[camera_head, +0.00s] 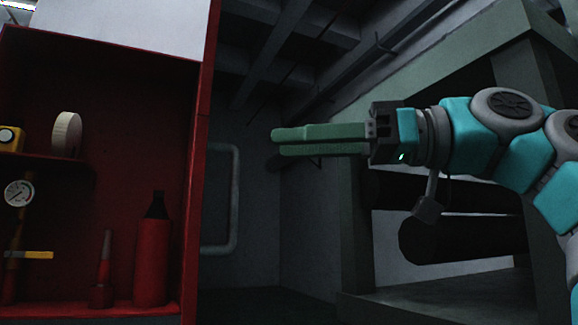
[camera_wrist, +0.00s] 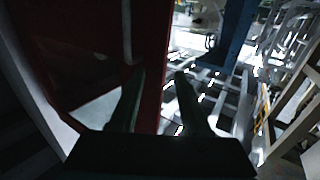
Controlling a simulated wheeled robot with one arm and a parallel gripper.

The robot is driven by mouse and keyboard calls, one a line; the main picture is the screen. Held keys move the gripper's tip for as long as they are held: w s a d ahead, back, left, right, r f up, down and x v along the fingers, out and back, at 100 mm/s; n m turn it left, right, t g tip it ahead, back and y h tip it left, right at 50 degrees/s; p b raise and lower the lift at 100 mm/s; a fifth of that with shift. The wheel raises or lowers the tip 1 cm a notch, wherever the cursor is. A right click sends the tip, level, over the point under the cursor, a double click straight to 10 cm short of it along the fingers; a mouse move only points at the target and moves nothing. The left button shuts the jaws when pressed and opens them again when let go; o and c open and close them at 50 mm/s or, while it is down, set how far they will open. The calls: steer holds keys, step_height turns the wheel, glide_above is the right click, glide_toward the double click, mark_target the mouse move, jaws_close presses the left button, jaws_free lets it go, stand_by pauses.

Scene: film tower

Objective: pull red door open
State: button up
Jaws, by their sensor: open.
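A red cabinet (camera_head: 100,50) stands open at the left of the head view, its inside in plain sight. A narrow red upright strip (camera_head: 204,100) runs along its right side; it looks like the red door seen nearly edge-on, swung open. My gripper (camera_head: 277,143) is to the right of this strip, apart from it in the picture, with its two green fingers pointing left. In the wrist view, a large red panel (camera_wrist: 100,45) lies to the left and behind the fingers. I cannot tell whether a finger touches the panel.
In the cabinet are a red bottle (camera_head: 152,260), a smaller red bottle (camera_head: 103,285), a pressure gauge (camera_head: 20,193), a yellow-handled valve (camera_head: 28,255), a pale roll (camera_head: 67,135) and a yellow box (camera_head: 10,138). Dark pipes (camera_head: 465,240) and a grey frame (camera_head: 352,220) stand behind my arm.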

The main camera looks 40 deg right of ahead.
steer(key=s, duration=0.1)
steer(key=s+a, duration=0.1)
steer(key=s, duration=0.1)
steer(key=s+a, duration=0.1)
steer(key=shift+s+a+r, duration=0.1)
steer(key=shift+s+r, duration=0.1)
steer(key=shift+s, duration=0.2)
